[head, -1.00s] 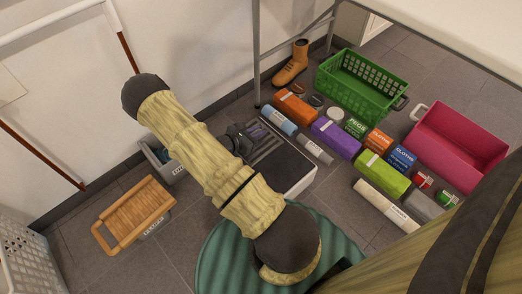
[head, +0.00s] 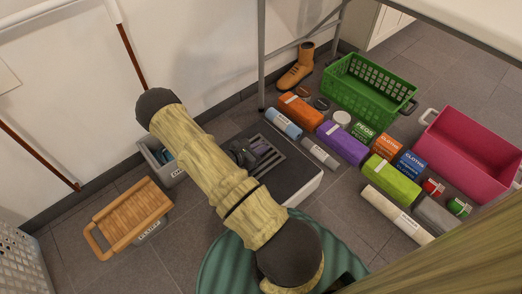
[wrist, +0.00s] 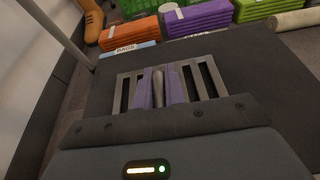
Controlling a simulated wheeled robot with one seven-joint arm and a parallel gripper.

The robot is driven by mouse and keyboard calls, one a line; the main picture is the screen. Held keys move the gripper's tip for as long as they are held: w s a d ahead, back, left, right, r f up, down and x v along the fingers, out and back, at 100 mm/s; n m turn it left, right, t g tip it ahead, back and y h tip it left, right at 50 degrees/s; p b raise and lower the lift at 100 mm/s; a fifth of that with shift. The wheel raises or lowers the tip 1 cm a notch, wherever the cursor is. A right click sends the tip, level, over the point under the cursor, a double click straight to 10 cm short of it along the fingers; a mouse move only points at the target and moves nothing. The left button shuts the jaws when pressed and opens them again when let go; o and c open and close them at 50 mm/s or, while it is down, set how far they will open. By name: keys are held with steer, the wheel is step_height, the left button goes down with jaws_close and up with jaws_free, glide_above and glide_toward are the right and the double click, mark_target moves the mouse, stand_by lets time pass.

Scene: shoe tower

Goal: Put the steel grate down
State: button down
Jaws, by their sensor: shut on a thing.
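The steel grate (head: 270,163) is a grey slatted frame over the dark top of a low box (head: 300,184). It also shows in the wrist view (wrist: 217,78), lying roughly flat across the dark surface. My gripper (head: 251,150) is shut on the middle of the grate; its purple fingers (wrist: 168,85) sit among the centre bars. I cannot tell whether the grate touches the box top. My arm hides the left part of the box in the head view.
Coloured packs, including an orange one (head: 300,110) and a purple one (head: 342,143), line the right. A green basket (head: 368,85), a pink bin (head: 470,155) and a boot (head: 297,68) stand beyond. A wooden-topped caddy (head: 132,213) and a grey bin (head: 176,176) stand left.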

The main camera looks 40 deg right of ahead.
steer(key=shift+d, duration=0.1)
steer(key=shift+f, duration=0.1)
steer(key=c, duration=1.5)
jaws_free()
steer(key=shift+o, duration=0.2)
